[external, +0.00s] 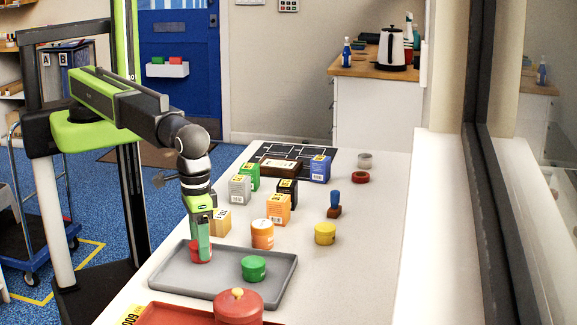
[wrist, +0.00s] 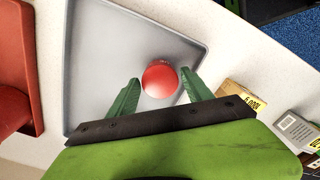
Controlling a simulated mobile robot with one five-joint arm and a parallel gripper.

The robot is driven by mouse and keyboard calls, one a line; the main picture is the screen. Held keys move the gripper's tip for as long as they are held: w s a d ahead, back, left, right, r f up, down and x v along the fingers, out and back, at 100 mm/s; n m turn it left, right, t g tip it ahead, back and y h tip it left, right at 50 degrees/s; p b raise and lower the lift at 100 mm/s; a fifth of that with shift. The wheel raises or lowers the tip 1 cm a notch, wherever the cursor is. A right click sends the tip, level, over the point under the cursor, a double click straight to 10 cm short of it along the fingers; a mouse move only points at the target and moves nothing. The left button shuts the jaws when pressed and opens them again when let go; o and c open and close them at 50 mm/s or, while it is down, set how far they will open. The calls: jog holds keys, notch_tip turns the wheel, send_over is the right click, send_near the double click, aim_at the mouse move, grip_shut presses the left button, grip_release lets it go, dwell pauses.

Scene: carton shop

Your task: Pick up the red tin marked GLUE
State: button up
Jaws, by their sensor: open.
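A round red tin (external: 193,252) stands on the grey tray, near its back left part. No marking on it is readable from here. In the wrist view the red tin (wrist: 161,79) lies between the tips of the two green fingers. My gripper (external: 200,250) points straight down at the tin, and a finger hides part of it in the external view. In the wrist view my gripper (wrist: 160,88) is open, with a finger on either side of the tin. I cannot tell whether either finger touches it.
A green tin (external: 254,268) shares the grey tray (external: 185,282). An orange tin (external: 262,234) and a yellow tin (external: 325,233) stand behind it, with several small cartons. A red lidded pot (external: 238,306) sits in front on a red tray (external: 165,315).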

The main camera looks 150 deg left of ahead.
jog(key=shift+f, duration=0.75)
jog(key=shift+r, duration=0.2)
jog(key=c, duration=1.2)
